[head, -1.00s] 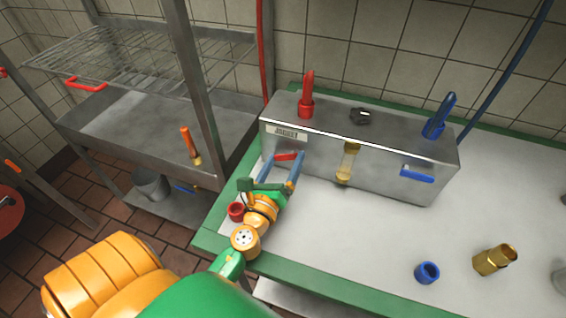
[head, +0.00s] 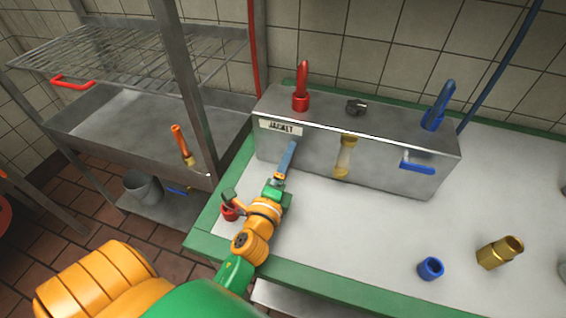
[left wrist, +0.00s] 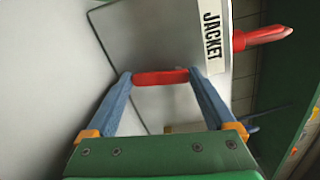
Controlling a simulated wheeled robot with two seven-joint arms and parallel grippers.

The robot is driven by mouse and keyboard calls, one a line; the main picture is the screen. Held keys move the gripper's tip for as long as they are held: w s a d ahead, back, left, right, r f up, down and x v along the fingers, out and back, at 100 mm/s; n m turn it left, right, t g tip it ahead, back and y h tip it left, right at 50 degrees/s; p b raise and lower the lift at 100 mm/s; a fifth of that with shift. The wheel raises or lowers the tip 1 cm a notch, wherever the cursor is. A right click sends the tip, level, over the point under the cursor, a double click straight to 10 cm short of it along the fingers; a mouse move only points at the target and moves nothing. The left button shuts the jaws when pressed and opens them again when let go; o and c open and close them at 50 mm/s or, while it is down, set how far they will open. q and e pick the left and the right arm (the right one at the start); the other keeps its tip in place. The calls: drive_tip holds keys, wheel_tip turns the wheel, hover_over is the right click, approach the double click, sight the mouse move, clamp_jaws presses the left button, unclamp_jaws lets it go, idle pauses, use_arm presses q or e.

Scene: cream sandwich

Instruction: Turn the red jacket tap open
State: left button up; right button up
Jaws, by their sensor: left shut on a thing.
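The steel box (head: 300,160) on the bench has a JACKET label (head: 281,127) at its upper left front. The red jacket tap handle (left wrist: 160,77) sits below that label. In the left wrist view it lies lengthwise between the two blue fingertips of my left gripper (left wrist: 157,75), which is shut on its ends. Against the label, the handle stands upright on the box front. In the head view my left gripper (head: 291,148) is at the box front, its fingers edge-on and hiding the handle. My right gripper is not in view.
A blue tap handle (head: 417,167) and a brass sight tube (head: 345,157) are on the box front. Red (head: 301,95) and blue (head: 436,110) fittings stand on top. A red ring (head: 230,213) lies beside my left wrist. A blue ring (head: 430,268) and brass fitting (head: 499,252) lie right.

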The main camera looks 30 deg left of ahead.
use_arm(q)
drive_tip(key=shift+d+n, duration=0.25)
drive_tip(key=shift+n, duration=0.85)
drive_tip(key=shift+r, duration=0.1)
drive_tip(key=o, duration=1.1)
drive_tip(key=shift+w, duration=0.1)
